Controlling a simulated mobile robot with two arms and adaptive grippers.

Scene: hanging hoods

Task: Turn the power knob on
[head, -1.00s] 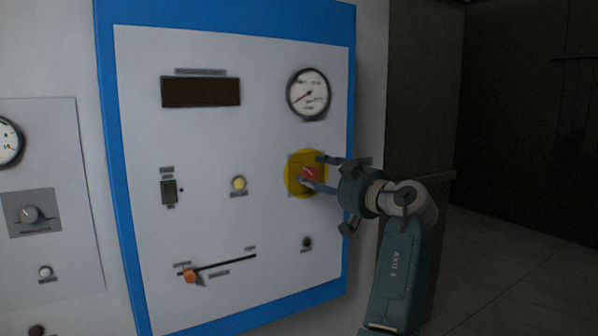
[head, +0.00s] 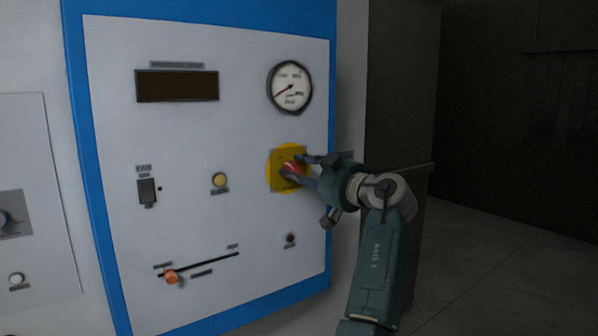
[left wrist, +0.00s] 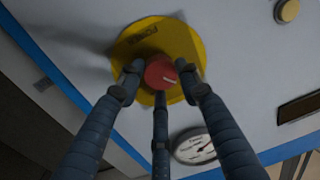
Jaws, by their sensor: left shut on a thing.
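The red power knob (head: 293,168) sits on a yellow round plate (head: 272,174) at the right side of the blue-edged panel. In the left wrist view the knob (left wrist: 158,72) has a short white mark, and the yellow plate (left wrist: 183,42) carries the word POWER. My left gripper (head: 297,167) reaches the knob from the right, its fingers around it. The left wrist view shows three dark fingers of this gripper (left wrist: 160,88) closed about the knob. They partly hide its sides. My right gripper is in neither view.
A round gauge (head: 290,87) is above the knob and a dark display (head: 178,85) at upper left. A fan switch (head: 147,191), a yellow button (head: 220,180) and an orange slider (head: 171,277) share the panel. Open floor (head: 500,250) lies to the right.

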